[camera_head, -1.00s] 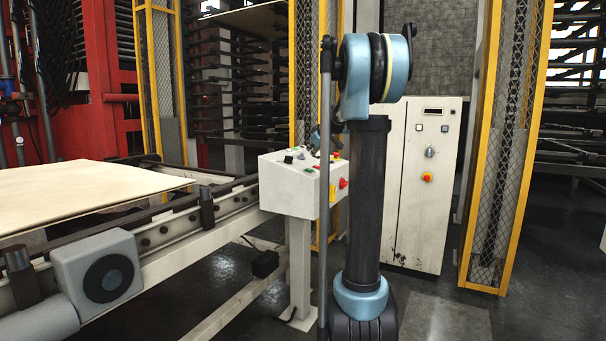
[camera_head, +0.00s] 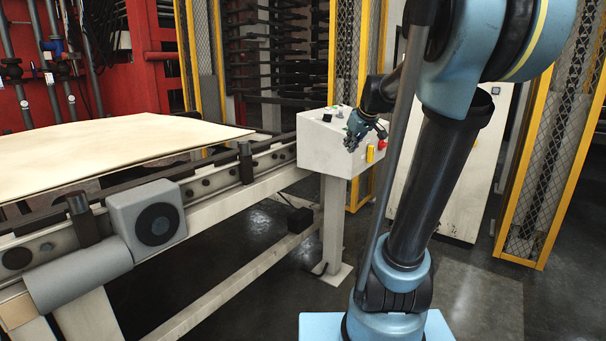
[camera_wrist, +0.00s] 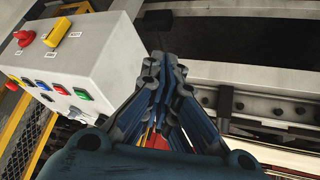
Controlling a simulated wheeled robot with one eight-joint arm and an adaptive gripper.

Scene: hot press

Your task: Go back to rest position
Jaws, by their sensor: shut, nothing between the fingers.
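My gripper (camera_head: 352,143) is in front of the white control box on its post, near the box's upper right edge in the head view. In the wrist view my gripper (camera_wrist: 166,62) has its fingers together, with nothing held between them. The control box (camera_head: 312,150) carries a red button (camera_head: 381,144) and a yellow part (camera_head: 370,154). In the wrist view the box (camera_wrist: 95,60) is to the left of the fingers, with a red knob, a yellow part and several coloured buttons. I cannot tell the exact gap between gripper and box.
A roller conveyor frame (camera_head: 215,205) with a pale board (camera_head: 100,150) stands at the left. A grey motor housing (camera_head: 147,222) juts out at its near side. Yellow-framed mesh guards (camera_head: 560,150) and a white cabinet (camera_head: 468,190) stand behind. Dark floor is open beside the post.

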